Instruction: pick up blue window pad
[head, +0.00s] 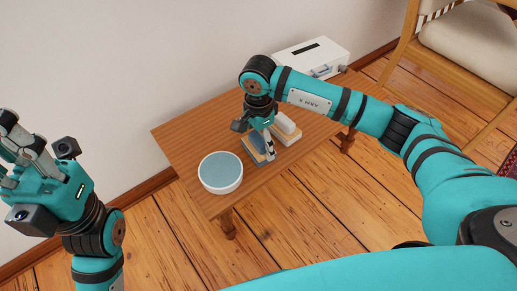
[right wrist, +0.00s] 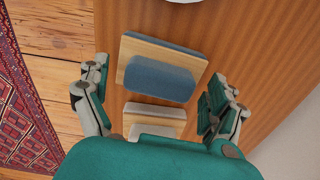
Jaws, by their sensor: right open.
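The blue window pad (right wrist: 160,78) lies on the table between the spread fingers of my right gripper (right wrist: 158,106) in the right wrist view. It has a blue-grey block on a tan board with a blue edge. No finger visibly touches it. In the head view the pad (head: 254,150) is partly hidden by my right gripper (head: 268,146), which is open and points down over it. A similar pad with a whitish block (head: 286,124) lies beside it; it also shows in the wrist view (right wrist: 157,112). My left gripper (head: 20,150) is raised at the left, away from the table; its opening is unclear.
The wooden table (head: 190,131) also holds a white bowl with a blue-grey inside (head: 220,173) at left and a white case (head: 312,58) at the back. A chair (head: 465,45) stands at upper right. A red patterned rug (right wrist: 30,110) lies on the floor beside the table.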

